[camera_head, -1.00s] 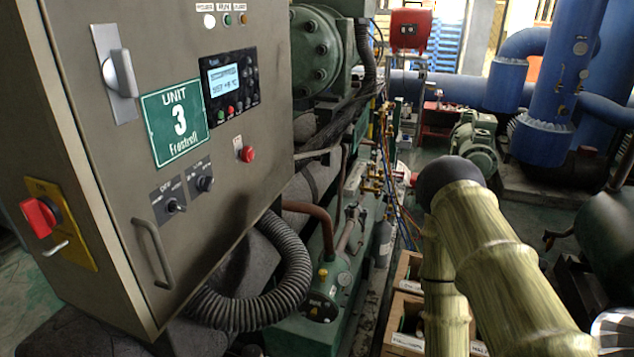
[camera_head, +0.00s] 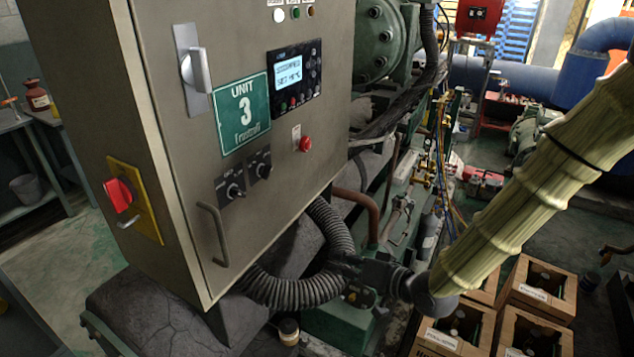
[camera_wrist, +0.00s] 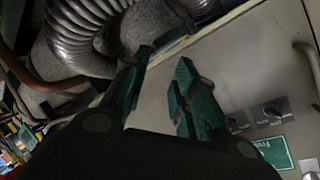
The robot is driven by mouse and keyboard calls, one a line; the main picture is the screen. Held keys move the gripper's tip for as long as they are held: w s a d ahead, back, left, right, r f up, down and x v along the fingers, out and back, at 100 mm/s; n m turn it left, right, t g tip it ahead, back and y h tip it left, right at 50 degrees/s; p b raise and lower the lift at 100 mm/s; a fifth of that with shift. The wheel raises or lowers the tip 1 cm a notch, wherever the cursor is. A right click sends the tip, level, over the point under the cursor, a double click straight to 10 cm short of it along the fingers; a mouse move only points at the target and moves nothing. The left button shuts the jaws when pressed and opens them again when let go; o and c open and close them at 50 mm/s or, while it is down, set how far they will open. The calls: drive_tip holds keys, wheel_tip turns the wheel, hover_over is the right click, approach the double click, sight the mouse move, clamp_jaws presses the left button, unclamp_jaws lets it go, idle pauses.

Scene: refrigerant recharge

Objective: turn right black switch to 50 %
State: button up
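Two black rotary switches sit side by side on the grey cabinet door, below the green UNIT 3 sign. The right black switch (camera_head: 264,170) is nearer the door's right edge. It also shows in the wrist view (camera_wrist: 236,122), where the panel appears upside down. The left black switch (camera_head: 234,190) is beside it. My gripper (camera_head: 350,264) is low and to the right of the cabinet, in front of the ribbed hose. In the wrist view my gripper (camera_wrist: 163,66) has its two green-padded fingers apart with nothing between them. It is apart from the switches.
A bar handle (camera_head: 212,234) sticks out below the switches. A red push button (camera_head: 305,143) is to their upper right. The ribbed grey hose (camera_head: 290,290) curves below the cabinet, close to my gripper. Wooden crates (camera_head: 540,286) stand on the floor at right.

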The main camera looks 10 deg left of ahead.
sight(270, 172)
drive_tip(key=a+r+n+g+y+p, duration=0.1)
drive_tip(key=a+r+n+y, duration=0.15)
drive_tip(key=r, duration=0.75)
drive_tip(key=a+r+n+y, duration=0.1)
drive_tip(key=a+r+y, duration=0.25)
drive_tip(key=r, duration=0.65)
drive_tip(key=shift+h, duration=0.5)
drive_tip(key=shift+b+x, duration=0.95)
drive_tip(key=shift+x, duration=3.8)
drive_tip(key=shift+w+f, duration=0.15)
drive_tip(key=shift+w, duration=0.1)
clamp_jaws()
drive_tip(key=shift+d, duration=0.15)
drive_tip(key=shift+n+b, duration=4.35)
drive_tip(key=shift+n, duration=0.1)
drive_tip(key=shift+n+b, duration=1.2)
drive_tip(key=shift+b, duration=0.2)
drive_tip(key=shift+n+b, duration=1.1)
drive_tip(key=shift+b, duration=0.05)
